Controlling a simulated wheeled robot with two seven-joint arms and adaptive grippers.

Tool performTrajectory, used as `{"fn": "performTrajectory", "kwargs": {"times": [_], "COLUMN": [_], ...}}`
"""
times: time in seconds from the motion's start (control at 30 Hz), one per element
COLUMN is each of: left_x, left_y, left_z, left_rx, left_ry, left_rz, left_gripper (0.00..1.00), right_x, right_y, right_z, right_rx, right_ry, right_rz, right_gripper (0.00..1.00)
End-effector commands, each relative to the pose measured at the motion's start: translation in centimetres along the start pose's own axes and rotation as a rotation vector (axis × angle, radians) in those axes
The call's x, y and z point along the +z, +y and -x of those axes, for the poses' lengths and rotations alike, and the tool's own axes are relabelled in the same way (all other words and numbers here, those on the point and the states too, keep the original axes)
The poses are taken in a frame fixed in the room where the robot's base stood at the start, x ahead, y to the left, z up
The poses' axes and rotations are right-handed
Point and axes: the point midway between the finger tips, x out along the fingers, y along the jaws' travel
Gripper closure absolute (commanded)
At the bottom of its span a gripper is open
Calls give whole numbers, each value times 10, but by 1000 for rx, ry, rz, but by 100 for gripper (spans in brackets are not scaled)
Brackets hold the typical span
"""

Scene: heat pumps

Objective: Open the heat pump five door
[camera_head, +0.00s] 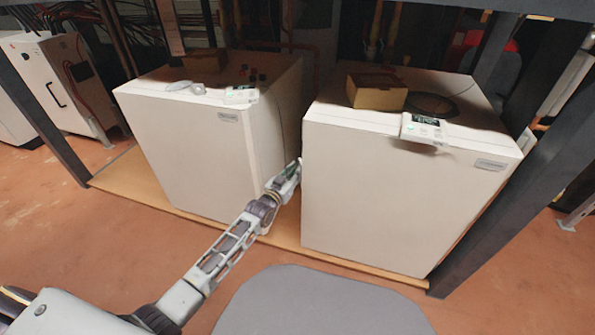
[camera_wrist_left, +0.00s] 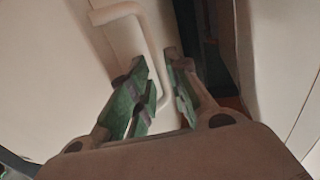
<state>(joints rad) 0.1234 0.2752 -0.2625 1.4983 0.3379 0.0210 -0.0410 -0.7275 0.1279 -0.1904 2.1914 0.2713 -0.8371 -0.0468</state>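Two white, boxy heat pumps stand side by side in the head view, a left one (camera_head: 195,150) and a right one (camera_head: 390,190). Which is number five cannot be read. My left gripper (camera_head: 292,172) is at the gap between them, by the left unit's right edge. In the left wrist view, a pale bent handle (camera_wrist_left: 150,45) is on a cream panel. Its lower end lies between the green fingers of my left gripper (camera_wrist_left: 160,68), which look apart, not clamped. Contact cannot be told. My right gripper is not in view.
The units stand on a wooden base (camera_head: 130,190) between dark metal posts (camera_head: 40,120). A cardboard box (camera_head: 377,92) sits on the right unit. A grey rounded shape (camera_head: 320,305) is at the bottom. Reddish floor (camera_head: 90,240) in front is open.

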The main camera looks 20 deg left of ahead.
Motion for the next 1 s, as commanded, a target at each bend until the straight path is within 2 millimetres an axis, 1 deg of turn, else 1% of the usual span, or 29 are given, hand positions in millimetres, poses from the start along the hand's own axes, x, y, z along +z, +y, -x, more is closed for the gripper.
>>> {"fn": "performTrajectory", "kwargs": {"times": [0.1, 0.3, 0.7, 0.73, 0.87, 1.0], "left_x": [1, 1, 0, 0, 0, 0], "left_y": [0, 0, 0, 0, 0, 0], "left_z": [-9, -19, -22, -22, -22, -22], "left_rx": [0, 0, 0, 0, 0, 0], "left_ry": [0, 0, -1, -1, -1, -1], "left_rz": [0, 0, 0, 0, 0, 0], "left_gripper": [82, 82, 82, 83, 100, 100], "right_x": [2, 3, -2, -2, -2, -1], "right_y": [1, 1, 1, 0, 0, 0], "right_z": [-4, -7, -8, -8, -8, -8], "right_rx": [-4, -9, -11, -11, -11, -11], "right_ry": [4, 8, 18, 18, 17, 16], "right_rz": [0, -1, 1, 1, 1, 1], "right_gripper": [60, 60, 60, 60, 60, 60]}}
